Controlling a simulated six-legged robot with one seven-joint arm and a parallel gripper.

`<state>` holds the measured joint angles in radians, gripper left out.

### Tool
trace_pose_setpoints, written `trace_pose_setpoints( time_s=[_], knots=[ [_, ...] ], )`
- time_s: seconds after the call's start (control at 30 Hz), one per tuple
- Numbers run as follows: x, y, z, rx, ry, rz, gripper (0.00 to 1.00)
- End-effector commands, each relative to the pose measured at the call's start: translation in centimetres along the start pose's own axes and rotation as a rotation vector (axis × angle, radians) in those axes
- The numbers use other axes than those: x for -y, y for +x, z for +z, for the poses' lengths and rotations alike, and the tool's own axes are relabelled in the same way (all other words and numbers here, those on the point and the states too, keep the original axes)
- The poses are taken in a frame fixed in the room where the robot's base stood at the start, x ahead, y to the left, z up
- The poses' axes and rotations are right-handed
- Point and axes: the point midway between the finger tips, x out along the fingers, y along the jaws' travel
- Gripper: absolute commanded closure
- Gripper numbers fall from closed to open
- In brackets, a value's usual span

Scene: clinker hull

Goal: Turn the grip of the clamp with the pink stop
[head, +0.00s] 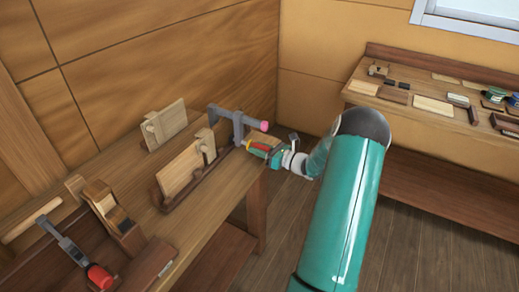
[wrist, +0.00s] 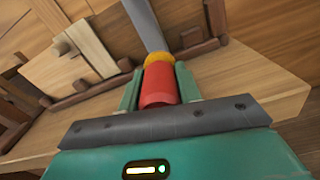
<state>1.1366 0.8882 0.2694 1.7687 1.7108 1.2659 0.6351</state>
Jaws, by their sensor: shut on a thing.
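The clamp (head: 238,126) is a grey metal bar frame at the right end of the bench, with a pink stop (head: 264,126) on its tip. Its grip (wrist: 158,86) is red with a yellow collar (wrist: 158,60), and the grey bar (wrist: 145,24) runs on beyond it in the wrist view. My gripper (head: 272,153) reaches in from the right. Its two green fingers (wrist: 158,92) are shut on the red grip, one on each side. The pink stop is not visible in the wrist view.
A second clamp with a red grip (head: 100,277) lies at the bench's near left, by a wooden plane (head: 112,216). Boards (head: 180,170) stand in wooden holders beside the held clamp. Another bench (head: 400,100) with small items stands at the back right.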

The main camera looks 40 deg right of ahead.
Motion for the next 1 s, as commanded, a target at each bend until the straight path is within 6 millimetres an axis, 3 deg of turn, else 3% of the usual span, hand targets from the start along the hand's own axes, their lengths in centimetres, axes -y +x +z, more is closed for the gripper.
trace_pose_setpoints(
  time_s=[0.37, 1.0],
  knots=[
    [-0.01, -0.05, -0.04, -0.001, -0.182, 0.0, 0.89],
    [-0.03, -0.07, -0.1, -0.002, -0.777, -0.001, 0.89]
  ],
)
